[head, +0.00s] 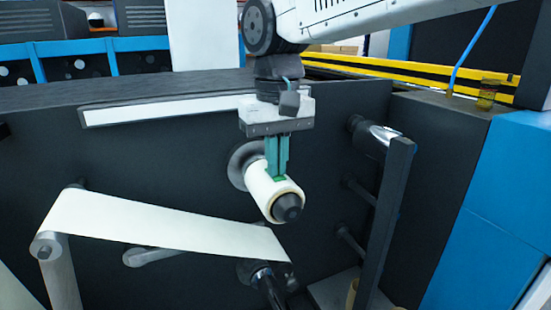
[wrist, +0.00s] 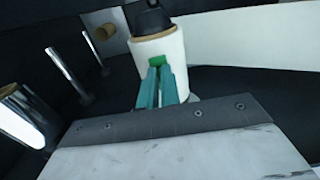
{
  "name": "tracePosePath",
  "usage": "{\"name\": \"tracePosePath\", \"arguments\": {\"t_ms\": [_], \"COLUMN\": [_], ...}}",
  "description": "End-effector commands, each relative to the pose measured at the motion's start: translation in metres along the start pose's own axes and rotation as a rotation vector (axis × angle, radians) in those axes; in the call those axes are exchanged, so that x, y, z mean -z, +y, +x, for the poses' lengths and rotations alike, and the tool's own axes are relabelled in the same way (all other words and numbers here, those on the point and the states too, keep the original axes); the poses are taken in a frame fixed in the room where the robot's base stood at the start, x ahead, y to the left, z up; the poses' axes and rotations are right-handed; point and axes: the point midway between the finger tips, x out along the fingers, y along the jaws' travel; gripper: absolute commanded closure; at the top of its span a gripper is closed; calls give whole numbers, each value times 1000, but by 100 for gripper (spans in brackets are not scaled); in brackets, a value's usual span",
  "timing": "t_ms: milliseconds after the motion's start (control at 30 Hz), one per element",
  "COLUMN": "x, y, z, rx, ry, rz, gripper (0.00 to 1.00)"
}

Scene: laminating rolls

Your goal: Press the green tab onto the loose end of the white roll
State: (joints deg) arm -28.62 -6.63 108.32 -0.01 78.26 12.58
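The white roll (head: 259,189) sits on a spindle with a dark end cap, on the dark machine panel. In the wrist view the roll (wrist: 172,48) is just beyond my fingertips. The green tab (wrist: 157,60) lies at my fingertips against the roll's surface; it also shows in the head view (head: 279,178). My gripper (head: 277,172) points down onto the roll's upper side, its two teal fingers close together at the tab. The wrist view shows the fingers (wrist: 161,75) nearly parallel with a narrow gap. I cannot make out the roll's loose end.
A white web (head: 160,222) runs from a left roller (head: 47,245) to the lower middle. A dark upright bar (head: 390,210) and a shiny roller (head: 375,136) stand right of the roll. A small amber jar (head: 487,95) rests on the ledge at the right.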

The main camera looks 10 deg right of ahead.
Motion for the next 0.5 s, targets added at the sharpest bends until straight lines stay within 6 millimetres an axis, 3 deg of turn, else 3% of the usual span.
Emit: {"name": "tracePosePath", "arguments": {"t_ms": [167, 200, 267, 500], "x": [0, 0, 0, 0], "y": [0, 0, 0, 0], "z": [1, 1, 1, 1], "rx": [0, -1, 0, 0], "ry": [-2, -3, -3, -2], "rz": [0, 0, 0, 0], "gripper": [100, 84, 70, 70]}}
